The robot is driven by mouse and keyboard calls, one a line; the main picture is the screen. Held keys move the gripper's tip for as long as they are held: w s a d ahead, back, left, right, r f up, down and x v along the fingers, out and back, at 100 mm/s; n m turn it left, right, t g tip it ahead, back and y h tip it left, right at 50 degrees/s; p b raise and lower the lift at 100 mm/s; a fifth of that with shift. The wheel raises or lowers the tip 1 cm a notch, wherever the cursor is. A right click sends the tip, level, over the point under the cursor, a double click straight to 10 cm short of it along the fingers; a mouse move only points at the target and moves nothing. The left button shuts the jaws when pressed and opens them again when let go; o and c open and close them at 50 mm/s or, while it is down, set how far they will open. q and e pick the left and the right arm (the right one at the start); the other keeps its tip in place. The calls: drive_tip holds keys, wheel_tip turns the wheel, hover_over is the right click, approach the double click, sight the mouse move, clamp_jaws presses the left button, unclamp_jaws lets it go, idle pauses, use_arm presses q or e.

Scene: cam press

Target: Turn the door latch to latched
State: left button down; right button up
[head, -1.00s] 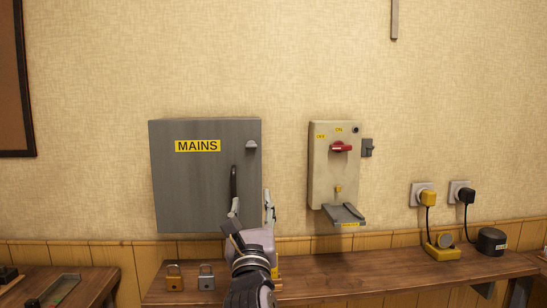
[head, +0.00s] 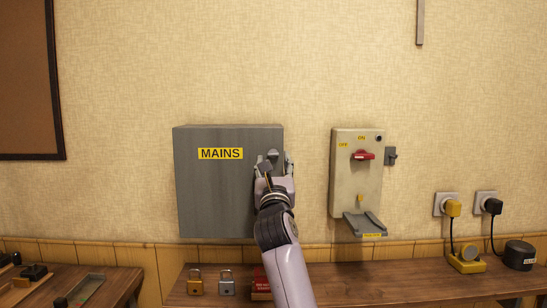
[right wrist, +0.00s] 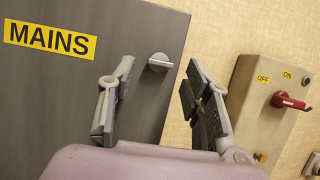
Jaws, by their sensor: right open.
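The grey cabinet door (head: 215,200) marked MAINS is shut on the wall. Its door latch (head: 272,154) is a small grey knob near the upper right of the door. In the right wrist view the latch (right wrist: 160,62) has its grip lying nearly sideways, slightly tilted. My right gripper (head: 275,163) is open in front of the latch. In the right wrist view the open fingers (right wrist: 158,75) stand on either side of the latch, apart from it. The dark door handle is hidden behind my right arm. My left gripper is not in view.
A beige switch box (head: 345,185) with a red handle (head: 363,155) is right of the cabinet. Brass (head: 195,283) and grey (head: 227,283) padlocks stand on the wooden shelf (head: 350,285) below. Plugs with cables are at far right. Wall above the cabinet is clear.

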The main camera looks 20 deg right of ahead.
sight(273, 154)
drive_tip(key=shift+x, duration=1.1)
drive_tip(key=shift+c, duration=0.4)
clamp_jaws()
